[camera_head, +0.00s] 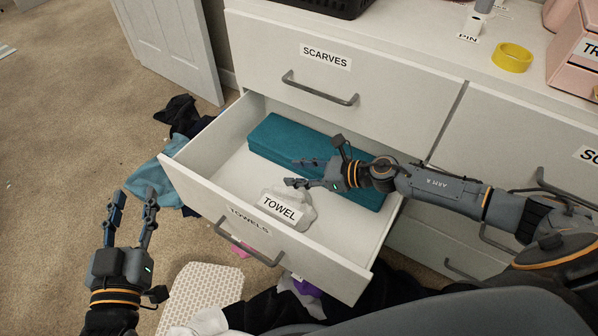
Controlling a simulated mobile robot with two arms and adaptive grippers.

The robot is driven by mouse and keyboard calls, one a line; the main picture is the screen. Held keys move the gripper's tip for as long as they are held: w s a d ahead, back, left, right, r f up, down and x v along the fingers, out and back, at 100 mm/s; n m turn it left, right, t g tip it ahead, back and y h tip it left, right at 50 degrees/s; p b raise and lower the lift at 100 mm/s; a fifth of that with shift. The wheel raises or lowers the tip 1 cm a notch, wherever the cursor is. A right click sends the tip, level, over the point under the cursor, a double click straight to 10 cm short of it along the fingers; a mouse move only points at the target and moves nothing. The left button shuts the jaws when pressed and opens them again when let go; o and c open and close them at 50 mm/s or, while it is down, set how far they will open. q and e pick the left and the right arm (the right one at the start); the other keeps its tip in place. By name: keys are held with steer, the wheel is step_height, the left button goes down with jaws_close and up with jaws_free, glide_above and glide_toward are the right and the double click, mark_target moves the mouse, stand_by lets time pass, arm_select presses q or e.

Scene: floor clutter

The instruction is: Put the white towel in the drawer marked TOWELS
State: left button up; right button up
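The drawer marked TOWELS (209,196) is pulled open below the shut SCARVES drawer (390,84). The white towel (297,199), with a TOWEL label on it, lies on the drawer floor near the front wall. A folded teal cloth (273,134) lies along the back of the same drawer. My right gripper (293,172) is over the open drawer, just above and behind the towel, its fingers apart and nothing between them. My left gripper (134,201) is open and empty, left of the drawer above the carpet.
Dark clothes (180,115) and a blue cloth (150,178) lie on the carpet left of the drawer. A white textured item (205,290) and more clothes lie in front of it. A yellow ring (511,57) and a pink box (572,60) stand on the dresser top.

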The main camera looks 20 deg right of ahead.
steer(key=v, duration=1.2)
steer(key=shift+r, duration=0.1)
